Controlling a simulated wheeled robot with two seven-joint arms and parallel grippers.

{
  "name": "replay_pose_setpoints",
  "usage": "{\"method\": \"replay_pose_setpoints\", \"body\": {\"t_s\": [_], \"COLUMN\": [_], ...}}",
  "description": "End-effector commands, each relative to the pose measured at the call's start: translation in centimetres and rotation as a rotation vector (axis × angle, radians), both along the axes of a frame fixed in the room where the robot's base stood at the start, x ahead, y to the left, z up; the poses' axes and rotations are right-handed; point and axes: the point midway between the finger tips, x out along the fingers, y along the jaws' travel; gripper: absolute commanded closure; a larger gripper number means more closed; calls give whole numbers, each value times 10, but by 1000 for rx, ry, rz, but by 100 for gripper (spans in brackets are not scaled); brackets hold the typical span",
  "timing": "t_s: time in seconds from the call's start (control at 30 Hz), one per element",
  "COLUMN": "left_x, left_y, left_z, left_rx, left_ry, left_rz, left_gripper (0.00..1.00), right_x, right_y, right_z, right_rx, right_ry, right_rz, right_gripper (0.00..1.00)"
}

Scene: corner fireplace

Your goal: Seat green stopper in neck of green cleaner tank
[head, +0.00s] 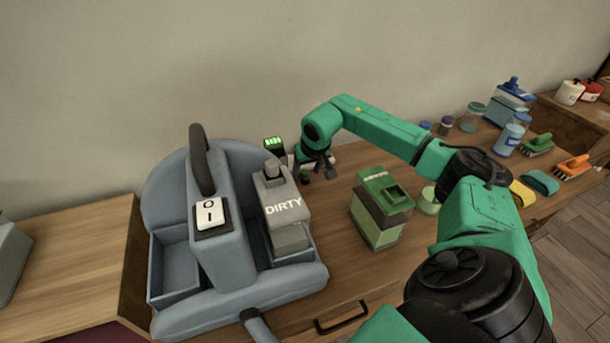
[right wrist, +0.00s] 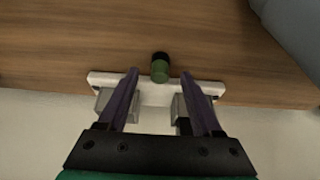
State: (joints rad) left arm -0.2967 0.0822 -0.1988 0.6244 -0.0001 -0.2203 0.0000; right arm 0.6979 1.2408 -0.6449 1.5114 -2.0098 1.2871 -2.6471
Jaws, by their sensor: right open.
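The green stopper (right wrist: 160,70), with a dark top end, is by the back edge of the wooden counter in the right wrist view. It shows small and dark below my right gripper in the head view (head: 305,178). My right gripper (head: 318,172) points down there, jaws open. In the wrist view its fingertips (right wrist: 160,76) flank the stopper with gaps on both sides; I cannot tell the height between them. The green cleaner tank (head: 376,225) stands upright on the counter, right of the gripper, with a dark opening in its top. My left gripper is out of view.
A blue-grey cleaning machine (head: 230,262) with a grey DIRTY tank (head: 284,212) stands left of my gripper. Bottles, jars and brushes (head: 575,166) crowd the counter's right end. The wall is close behind. My right arm passes above and behind the green tank.

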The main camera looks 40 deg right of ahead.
Motion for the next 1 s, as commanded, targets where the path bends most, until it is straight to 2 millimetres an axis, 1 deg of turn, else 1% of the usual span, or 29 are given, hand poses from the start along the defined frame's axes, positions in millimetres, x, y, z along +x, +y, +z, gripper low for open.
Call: {"method": "replay_pose_setpoints", "body": {"t_s": [0.03, 0.1, 0.3, 0.37, 0.4, 0.47, 0.5, 0.83, 0.97, 1.0], "left_x": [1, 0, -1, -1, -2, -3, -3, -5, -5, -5], "left_y": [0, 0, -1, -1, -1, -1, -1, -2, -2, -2], "left_z": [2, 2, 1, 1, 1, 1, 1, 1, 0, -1], "left_rx": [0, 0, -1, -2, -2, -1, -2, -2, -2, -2], "left_ry": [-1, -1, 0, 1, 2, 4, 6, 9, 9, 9], "left_rz": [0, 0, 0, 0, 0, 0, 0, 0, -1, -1], "left_gripper": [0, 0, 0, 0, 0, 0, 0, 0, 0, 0], "right_x": [3, 6, 6, 6, 6, 6, 6, 6, 7, 7], "right_y": [-1, -1, -2, -2, -2, -2, -2, -2, -3, -3], "right_z": [-6, -13, -15, -15, -14, -14, -14, -11, 2, 9], "right_rx": [3, 2, 0, 0, 0, 0, 0, 0, 0, 0], "right_ry": [0, -1, -2, -2, -2, -2, -2, -3, -5, -6], "right_rz": [-1, -1, -1, -1, -1, -1, -1, -1, -1, -1], "right_gripper": [34, 34, 34, 56, 72, 95, 100, 100, 100, 100]}}
